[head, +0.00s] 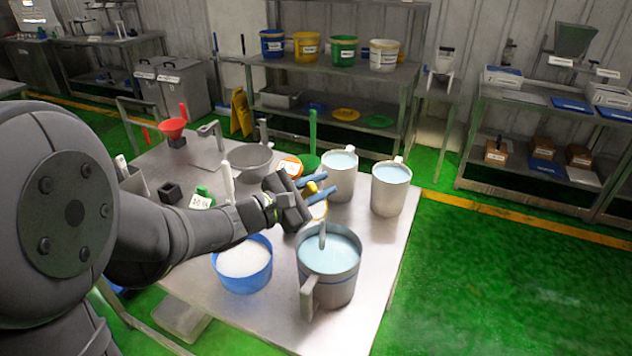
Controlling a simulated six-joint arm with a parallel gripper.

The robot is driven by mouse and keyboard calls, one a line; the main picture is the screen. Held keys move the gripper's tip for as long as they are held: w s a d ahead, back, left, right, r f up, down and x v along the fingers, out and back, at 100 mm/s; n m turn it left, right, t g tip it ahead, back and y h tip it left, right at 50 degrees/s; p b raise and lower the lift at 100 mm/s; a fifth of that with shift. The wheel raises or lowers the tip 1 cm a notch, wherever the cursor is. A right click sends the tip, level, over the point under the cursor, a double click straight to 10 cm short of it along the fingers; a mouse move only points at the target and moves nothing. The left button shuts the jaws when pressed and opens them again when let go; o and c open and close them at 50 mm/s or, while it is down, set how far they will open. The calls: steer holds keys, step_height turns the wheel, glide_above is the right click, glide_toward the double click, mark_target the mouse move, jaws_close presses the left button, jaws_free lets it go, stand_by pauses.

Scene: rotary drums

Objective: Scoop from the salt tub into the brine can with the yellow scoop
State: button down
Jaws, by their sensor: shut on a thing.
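My gripper (325,184) is over the table behind the front metal can, its two blue fingers pointing right. It is shut on the yellow scoop, whose yellow part (312,188) shows between the fingers. A grey shaft (322,236) stands at the back of the front can's opening, below the gripper; I cannot tell whether it belongs to the scoop. The scoop's bowl is not clearly visible. The blue salt tub (245,283) holds white salt and stands left of the front can. The front can (331,288), likely the brine can, holds pale blue liquid; no label is readable.
Two more cans of pale blue liquid stand behind, one at the back (340,186) and one at the right (388,200). A grey bowl (250,160), a red funnel (173,128) and several small containers crowd the table's left and back. The right front tabletop is clear.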

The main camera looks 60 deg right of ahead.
steer(key=shift+s+a+f+m, duration=2.25)
steer(key=shift+s+f+m, duration=1.8)
steer(key=shift+m, duration=0.95)
steer(key=w+d+r+n, duration=0.4)
steer(key=w+n, duration=0.3)
steer(key=n, duration=0.1)
steer(key=w+d+r+n, duration=0.4)
steer(key=w+n, duration=0.3)
steer(key=n, duration=0.1)
steer(key=shift+r, duration=0.2)
